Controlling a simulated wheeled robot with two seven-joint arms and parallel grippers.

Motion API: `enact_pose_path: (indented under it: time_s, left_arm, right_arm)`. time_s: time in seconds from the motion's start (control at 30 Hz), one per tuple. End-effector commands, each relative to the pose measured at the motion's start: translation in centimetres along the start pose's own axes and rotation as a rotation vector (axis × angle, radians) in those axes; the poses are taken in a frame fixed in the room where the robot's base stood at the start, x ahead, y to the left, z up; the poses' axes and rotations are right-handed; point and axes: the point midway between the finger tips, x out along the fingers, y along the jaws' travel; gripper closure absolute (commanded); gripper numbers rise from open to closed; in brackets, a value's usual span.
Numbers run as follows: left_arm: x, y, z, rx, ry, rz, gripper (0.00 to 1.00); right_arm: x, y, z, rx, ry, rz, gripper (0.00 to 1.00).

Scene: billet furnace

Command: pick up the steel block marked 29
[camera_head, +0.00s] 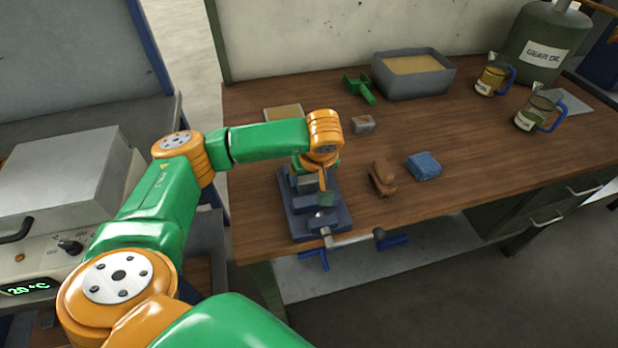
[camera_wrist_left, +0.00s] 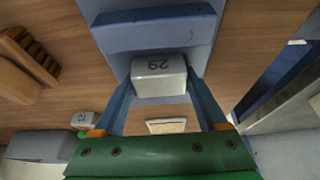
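The steel block marked 29 (camera_wrist_left: 160,78) is pale grey and sits between the two blue-grey fingers of my left gripper (camera_wrist_left: 160,88) in the left wrist view. The fingers lie against its two sides with no clear gap, so the gripper looks shut on it. The block is at the blue-grey vise (camera_wrist_left: 150,35); I cannot tell whether it still touches it. In the head view my left gripper (camera_head: 324,186) points down over the vise (camera_head: 302,226) near the table's front edge, and the marked block cannot be told apart there. My right gripper is not in view.
A second steel block (camera_head: 363,124), marked 22 in the wrist view (camera_wrist_left: 84,118), lies on the wooden table (camera_head: 460,120). A brown brush-like object (camera_head: 382,178), blue cloth (camera_head: 423,166), green scoop (camera_head: 360,88) and sand bin (camera_head: 414,84) are nearby. A furnace (camera_head: 60,180) stands left.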

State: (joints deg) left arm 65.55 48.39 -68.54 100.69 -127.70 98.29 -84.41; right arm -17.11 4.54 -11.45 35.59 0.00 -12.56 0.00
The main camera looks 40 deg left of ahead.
Motion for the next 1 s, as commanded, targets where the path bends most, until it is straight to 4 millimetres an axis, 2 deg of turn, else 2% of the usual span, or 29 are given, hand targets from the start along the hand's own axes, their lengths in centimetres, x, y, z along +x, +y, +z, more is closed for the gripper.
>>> enact_pose_path:
  time_s: [0.03,0.2,0.5,0.67,0.8,0.87,1.0]
  left_arm:
    - [-0.1,0.0,-0.1,-0.001,0.001,0.001,0.57]
    - [-0.1,0.0,-0.1,-0.001,0.002,0.002,1.0]
    - [-0.2,0.1,-0.1,-0.002,0.003,0.003,1.0]
    - [-1.6,0.1,-0.7,-0.002,0.003,0.003,1.0]
    - [-4.2,0.0,-1.6,-0.001,0.003,0.003,1.0]
    - [-5.7,-0.3,-1.1,0.003,0.002,0.005,1.0]
    - [-10.2,-1.4,-0.1,0.004,0.003,0.005,1.0]
  right_arm:
    - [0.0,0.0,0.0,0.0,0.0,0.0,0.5]
    - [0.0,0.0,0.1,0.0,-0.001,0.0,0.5]
    - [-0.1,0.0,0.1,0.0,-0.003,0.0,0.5]
    - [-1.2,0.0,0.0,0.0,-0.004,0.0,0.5]
    - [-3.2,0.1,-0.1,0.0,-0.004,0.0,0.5]
    - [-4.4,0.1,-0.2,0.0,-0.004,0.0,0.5]
    - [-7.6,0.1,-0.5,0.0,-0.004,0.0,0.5]
